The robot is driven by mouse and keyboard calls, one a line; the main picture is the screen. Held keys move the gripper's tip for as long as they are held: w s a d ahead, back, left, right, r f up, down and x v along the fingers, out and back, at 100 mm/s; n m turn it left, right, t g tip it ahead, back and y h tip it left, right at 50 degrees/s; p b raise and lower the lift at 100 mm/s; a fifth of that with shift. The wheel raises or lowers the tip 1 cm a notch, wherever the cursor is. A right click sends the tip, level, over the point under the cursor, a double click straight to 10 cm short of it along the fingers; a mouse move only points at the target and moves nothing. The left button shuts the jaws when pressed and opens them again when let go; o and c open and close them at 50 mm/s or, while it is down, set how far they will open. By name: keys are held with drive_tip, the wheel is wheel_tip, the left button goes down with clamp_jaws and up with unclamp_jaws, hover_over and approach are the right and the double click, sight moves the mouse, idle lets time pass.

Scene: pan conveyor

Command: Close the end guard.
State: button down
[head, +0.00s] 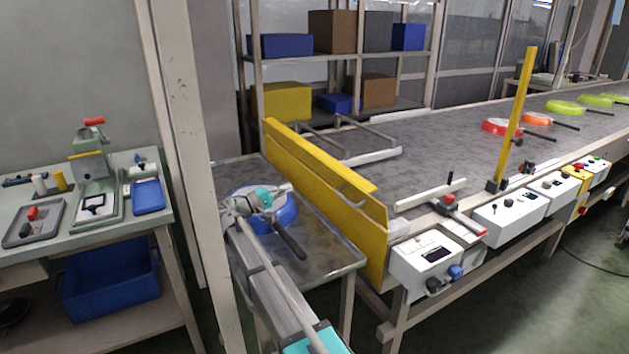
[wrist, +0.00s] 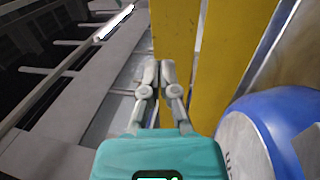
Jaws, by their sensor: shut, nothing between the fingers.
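The end guard (head: 330,170) is a long yellow guard standing across the near left end of the conveyor. In the head view it shows two yellow strips with a narrow gap between them. In the wrist view, two yellow strips (wrist: 225,65) run upward with a light gap between. My gripper (head: 289,187) is on the side table's side of the guard, above a blue pan. In the wrist view its fingertips (wrist: 160,70) are together and empty, in front of the left yellow strip's edge. I cannot tell whether they touch it.
The blue pan (head: 284,216) with a dark handle rests on a steel side table (head: 325,262) below my gripper. The conveyor (head: 430,140) carries red, orange and green pans farther off. A yellow post (head: 517,115) and white control boxes (head: 510,216) line its front edge.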

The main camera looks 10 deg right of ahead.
sight(324, 164)
drive_tip(key=shift+w+a+r+h, duration=0.15)
drive_tip(key=shift+w+a+h, duration=0.2)
drive_tip(key=shift+a, duration=0.45)
drive_tip(key=shift+w+d, duration=0.1)
drive_tip(key=shift+d, duration=0.05)
drive_tip(key=p+x, duration=0.3)
drive_tip(key=x, duration=1)
drive_tip(key=shift+w+d+r, duration=0.15)
drive_tip(key=shift+w+d, duration=0.1)
drive_tip(key=shift+d, duration=0.05)
